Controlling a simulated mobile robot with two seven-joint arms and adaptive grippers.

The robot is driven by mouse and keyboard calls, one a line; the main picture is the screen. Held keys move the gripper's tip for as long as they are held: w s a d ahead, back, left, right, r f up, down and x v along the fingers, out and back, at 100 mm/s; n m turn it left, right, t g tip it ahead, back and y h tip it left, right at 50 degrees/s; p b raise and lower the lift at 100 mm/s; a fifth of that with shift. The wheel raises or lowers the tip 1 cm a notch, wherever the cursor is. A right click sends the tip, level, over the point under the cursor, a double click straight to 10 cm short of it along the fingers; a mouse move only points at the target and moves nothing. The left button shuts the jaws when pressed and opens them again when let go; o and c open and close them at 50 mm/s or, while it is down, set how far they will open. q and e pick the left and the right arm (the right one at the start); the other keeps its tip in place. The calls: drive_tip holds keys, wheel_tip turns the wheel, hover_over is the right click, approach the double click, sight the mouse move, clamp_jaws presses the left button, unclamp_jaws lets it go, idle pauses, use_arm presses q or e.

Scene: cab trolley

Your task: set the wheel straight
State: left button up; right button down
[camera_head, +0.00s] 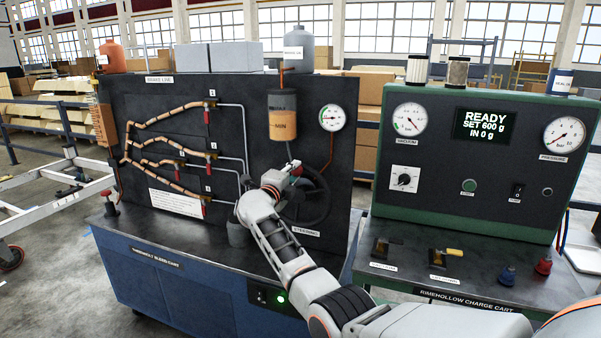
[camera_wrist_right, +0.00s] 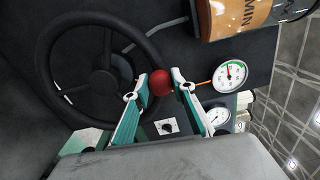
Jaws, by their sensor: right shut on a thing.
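The black steering wheel (camera_head: 327,198) is mounted on the dark upright panel above a "STEERING" label, partly hidden by my right arm. In the right wrist view the wheel (camera_wrist_right: 104,82) shows with its hub and spokes. A round red knob (camera_wrist_right: 162,84) is at the wheel's rim, between the fingertips of my right gripper (camera_wrist_right: 161,78), which is shut on it. In the head view my right gripper (camera_head: 281,181) is at the wheel's upper left, with a little red (camera_head: 297,170) showing beside it. My left gripper is out of view.
An orange fluid reservoir (camera_head: 283,117) and a white gauge (camera_head: 332,118) are above the wheel. Copper brake lines (camera_head: 160,150) with red valves are to the left. A grey cup (camera_head: 237,233) stands on the blue cart (camera_head: 178,290). The green charge cart (camera_head: 465,165) stands close on the right.

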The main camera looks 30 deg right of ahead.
drive_tip(key=shift+w+a+n, duration=0.4)
drive_tip(key=shift+n, duration=0.1)
drive_tip(key=c, duration=1.7)
unclamp_jaws()
drive_tip(key=shift+w, duration=0.1)
drive_tip(key=v, duration=0.7)
drive_tip(key=shift+s+a, duration=0.2)
